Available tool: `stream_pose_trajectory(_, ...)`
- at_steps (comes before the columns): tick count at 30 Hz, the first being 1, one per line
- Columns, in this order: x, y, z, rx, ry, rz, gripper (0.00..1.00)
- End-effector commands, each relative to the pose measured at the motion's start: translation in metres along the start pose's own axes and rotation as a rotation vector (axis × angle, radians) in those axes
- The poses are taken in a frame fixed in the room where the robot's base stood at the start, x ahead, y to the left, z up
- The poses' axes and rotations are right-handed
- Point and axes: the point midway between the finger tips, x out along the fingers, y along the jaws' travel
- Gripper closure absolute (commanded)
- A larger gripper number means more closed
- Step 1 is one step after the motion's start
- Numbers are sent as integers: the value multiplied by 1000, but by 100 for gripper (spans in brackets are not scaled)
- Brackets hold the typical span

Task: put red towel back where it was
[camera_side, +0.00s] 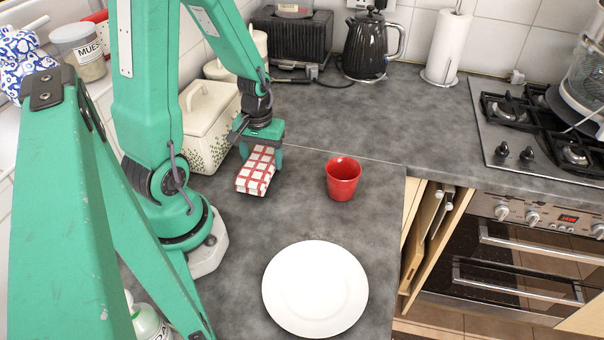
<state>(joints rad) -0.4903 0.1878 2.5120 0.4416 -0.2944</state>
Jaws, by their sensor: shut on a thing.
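The red towel (256,172) is a folded cloth with a red and white check. It is at my gripper (262,143), just left of the middle of the grey counter. My gripper points down and is shut on the towel's upper part. The towel hangs below the fingers, slightly tilted. I cannot tell whether its lower edge touches the counter. The fingertips are partly hidden by the towel.
A red cup (342,178) stands right of the towel, and a white plate (315,290) lies in front. A cream patterned container (208,125) is close behind on the left. A black kettle (367,45) and paper roll (446,48) stand at the back. The counter between is clear.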

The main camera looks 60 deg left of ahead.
Motion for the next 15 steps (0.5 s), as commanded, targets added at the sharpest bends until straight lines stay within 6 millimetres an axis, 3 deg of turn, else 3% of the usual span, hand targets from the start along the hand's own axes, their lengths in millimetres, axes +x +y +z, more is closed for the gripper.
stream_pose_trajectory(5,11,0,0,0,-1,0,54)
stream_pose_trajectory(15,12,0,0,0,0,0,54)
